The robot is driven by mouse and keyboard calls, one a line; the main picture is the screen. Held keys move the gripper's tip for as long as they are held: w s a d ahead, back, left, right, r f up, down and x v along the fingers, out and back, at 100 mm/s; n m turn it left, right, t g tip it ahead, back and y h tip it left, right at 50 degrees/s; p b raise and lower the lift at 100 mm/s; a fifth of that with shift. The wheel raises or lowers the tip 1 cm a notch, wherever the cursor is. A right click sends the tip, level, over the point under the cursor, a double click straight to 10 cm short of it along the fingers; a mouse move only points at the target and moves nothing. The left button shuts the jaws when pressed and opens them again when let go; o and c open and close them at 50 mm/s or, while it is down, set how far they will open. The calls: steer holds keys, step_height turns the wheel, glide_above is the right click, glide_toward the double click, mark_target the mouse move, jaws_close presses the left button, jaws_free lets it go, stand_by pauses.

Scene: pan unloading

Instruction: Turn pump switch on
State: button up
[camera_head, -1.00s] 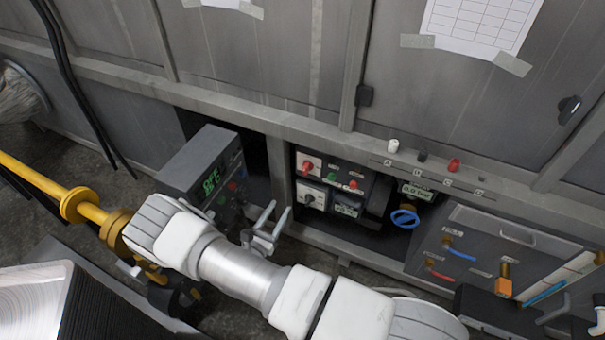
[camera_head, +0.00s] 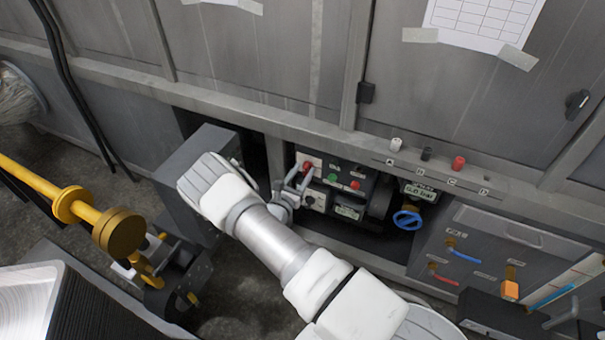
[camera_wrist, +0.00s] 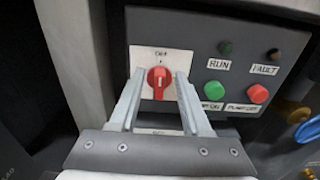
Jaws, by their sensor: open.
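The red rotary pump switch (camera_wrist: 159,80) sits on a white plate marked OFF at its top, on the grey control panel. Its knob points up toward the OFF mark. In the head view the red switch (camera_head: 308,166) shows just past my fingertips. My gripper (camera_wrist: 157,84) is open, with one finger on each side of the knob in the wrist view; I cannot tell whether they touch it. It also shows in the head view (camera_head: 296,178). The wrist view shows a green PUMP ON button (camera_wrist: 214,91) and a red PUMP OFF button (camera_wrist: 258,93) to the right.
RUN (camera_wrist: 225,48) and FAULT (camera_wrist: 273,54) lamps are dark. A blue valve wheel (camera_head: 407,219) is right of the panel. A dark box (camera_head: 197,150) stands to the left, behind my arm. A cabinet frame (camera_head: 330,138) runs above the recess.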

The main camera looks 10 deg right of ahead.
jaws_close()
steer(key=shift+m, duration=0.4)
steer(key=m, duration=0.3)
steer(key=shift+s+d+f+m+p, duration=0.1)
steer(key=shift+s+d+m+p, duration=0.1)
steer(key=shift+d+m+p, duration=0.15)
steer(key=m, duration=0.4)
steer(key=shift+s+f+m+p, duration=0.15)
steer(key=shift+m+p, duration=0.1)
steer(key=shift+p, duration=0.15)
steer(key=shift+d+f+m+p, duration=0.15)
steer(key=shift+m+p, duration=0.1)
steer(key=shift+m, duration=1.2)
steer(key=shift+a+f+m+p, duration=0.1)
steer(key=shift+f+m+p, duration=0.15)
steer(key=shift+m, duration=1.25)
steer(key=shift+d+f+m+p, duration=0.1)
steer(key=shift+m+p, duration=0.2)
steer(key=shift+m, duration=1.15)
